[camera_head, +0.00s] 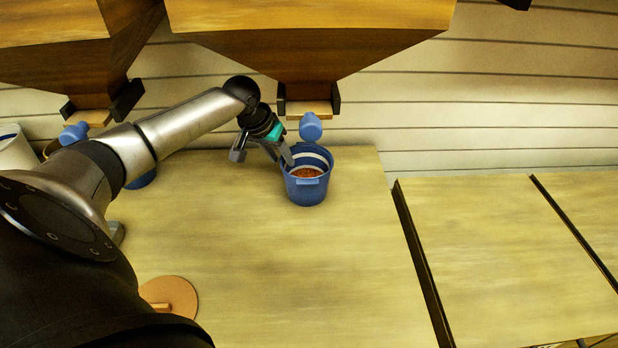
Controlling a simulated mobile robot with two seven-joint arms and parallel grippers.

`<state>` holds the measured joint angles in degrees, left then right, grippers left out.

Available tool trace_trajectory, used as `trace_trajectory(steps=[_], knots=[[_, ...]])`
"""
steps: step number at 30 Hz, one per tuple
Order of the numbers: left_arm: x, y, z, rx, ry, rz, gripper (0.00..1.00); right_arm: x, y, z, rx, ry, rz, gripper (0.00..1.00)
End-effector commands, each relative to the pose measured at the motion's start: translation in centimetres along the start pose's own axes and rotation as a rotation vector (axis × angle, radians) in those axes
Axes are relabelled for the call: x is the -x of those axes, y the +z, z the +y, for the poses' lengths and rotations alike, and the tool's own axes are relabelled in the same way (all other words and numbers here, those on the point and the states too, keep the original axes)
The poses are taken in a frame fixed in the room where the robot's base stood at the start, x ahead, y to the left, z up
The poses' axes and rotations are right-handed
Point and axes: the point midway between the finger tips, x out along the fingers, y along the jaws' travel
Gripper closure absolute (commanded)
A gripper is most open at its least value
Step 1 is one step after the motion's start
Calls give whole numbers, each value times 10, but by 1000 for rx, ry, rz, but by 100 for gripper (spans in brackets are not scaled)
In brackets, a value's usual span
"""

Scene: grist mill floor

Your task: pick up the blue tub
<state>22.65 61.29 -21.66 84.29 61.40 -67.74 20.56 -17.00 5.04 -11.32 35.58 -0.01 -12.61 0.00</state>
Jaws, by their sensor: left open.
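The blue tub (307,192) stands upright on the wooden table, with reddish-brown contents inside and a pale band around its inner wall. My left gripper (265,157) is open at the tub's upper left. One finger overlaps the left side of the tub's rim in the picture, and the other is apart from it to the left. I cannot tell whether the near finger touches the rim. My right gripper is not in view.
A blue cylindrical piece (311,127) hangs below the wooden hopper (310,50), just above the tub. A second blue container (143,180) is mostly hidden behind my left arm. A round wooden lid (183,290) lies at front left. The table's middle (290,265) is clear.

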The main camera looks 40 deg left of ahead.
Motion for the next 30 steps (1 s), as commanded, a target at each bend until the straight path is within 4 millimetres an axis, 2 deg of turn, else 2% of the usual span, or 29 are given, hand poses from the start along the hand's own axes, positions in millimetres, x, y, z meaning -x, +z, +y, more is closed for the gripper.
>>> trace_trajectory(steps=[6, 12, 21, 30], knots=[[-31, -1, 3, 1, 2, 1, 56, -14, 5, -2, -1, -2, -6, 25], [-54, -2, 3, -1, 0, 1, 56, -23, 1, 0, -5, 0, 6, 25], [-56, -2, 3, -2, -1, 1, 56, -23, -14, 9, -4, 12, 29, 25], [-56, -2, 3, -2, -2, 1, 90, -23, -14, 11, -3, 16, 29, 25]])
